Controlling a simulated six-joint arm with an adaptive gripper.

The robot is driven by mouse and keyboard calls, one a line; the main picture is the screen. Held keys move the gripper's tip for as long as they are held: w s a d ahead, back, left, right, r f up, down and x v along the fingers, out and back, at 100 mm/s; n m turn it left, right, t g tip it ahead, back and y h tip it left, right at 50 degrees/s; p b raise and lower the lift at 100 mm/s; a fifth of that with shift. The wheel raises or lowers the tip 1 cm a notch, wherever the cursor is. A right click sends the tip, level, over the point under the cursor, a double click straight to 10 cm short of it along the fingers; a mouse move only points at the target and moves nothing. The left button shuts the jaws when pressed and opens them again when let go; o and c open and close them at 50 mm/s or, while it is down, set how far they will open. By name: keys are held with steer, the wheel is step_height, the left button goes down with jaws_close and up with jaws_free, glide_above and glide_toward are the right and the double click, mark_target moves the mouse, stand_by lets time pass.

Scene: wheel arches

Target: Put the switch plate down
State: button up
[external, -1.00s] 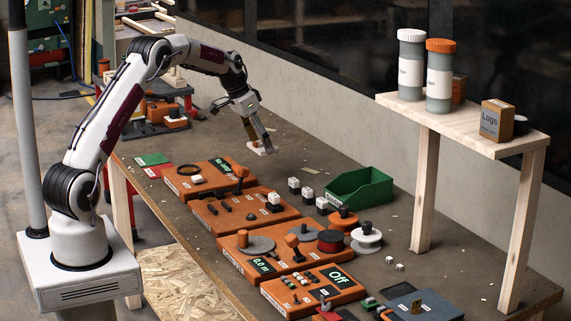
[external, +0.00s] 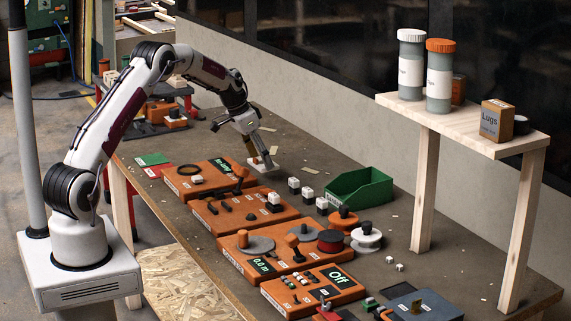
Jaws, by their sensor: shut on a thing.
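My gripper (external: 264,160) is at the far part of the bench, pointing down and shut on the switch plate (external: 262,167). The plate is a small whitish piece with an orange-brown part on top, between my fingertips. It is low over the bench top, beyond the orange box at the far end of the row. I cannot tell whether its underside touches the bench.
Orange boxes with knobs and levers (external: 245,210) line the bench's near side. White and black blocks (external: 308,194) and a green bin (external: 361,188) stand right of the plate. A wooden shelf (external: 466,128) holds bottles and a box.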

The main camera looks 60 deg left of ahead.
mark_target(260, 184)
steer(key=shift+f, duration=0.2)
steer(key=shift+f, duration=2.45)
steer(key=shift+f, duration=0.1)
steer(key=o, duration=1.2)
steer(key=shift+v, duration=6.15)
